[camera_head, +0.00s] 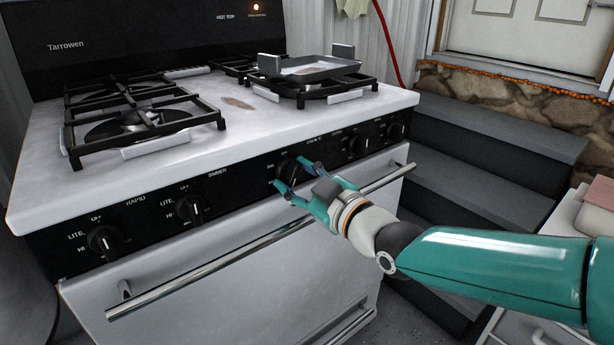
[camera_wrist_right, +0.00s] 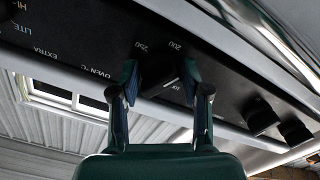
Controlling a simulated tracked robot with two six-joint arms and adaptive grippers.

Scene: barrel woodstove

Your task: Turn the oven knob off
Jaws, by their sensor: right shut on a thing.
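The oven knob (camera_head: 288,168) is a black dial in the middle of the stove's black front panel (camera_head: 235,190). My right gripper (camera_head: 293,176) reaches it from the right, its teal fingers on either side of the knob and shut on it. In the right wrist view the knob (camera_wrist_right: 160,76) sits between the two fingers of the right gripper (camera_wrist_right: 158,88), near the marks "250", "200" and "OVEN °C". The knob's exact pointer setting is hard to read. My left gripper is not in view.
Other knobs (camera_head: 104,241) line the panel on both sides. The oven door handle (camera_head: 210,268) runs just below. An orange light (camera_head: 256,7) glows on the backboard. Grey steps (camera_head: 470,165) lie to the right.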

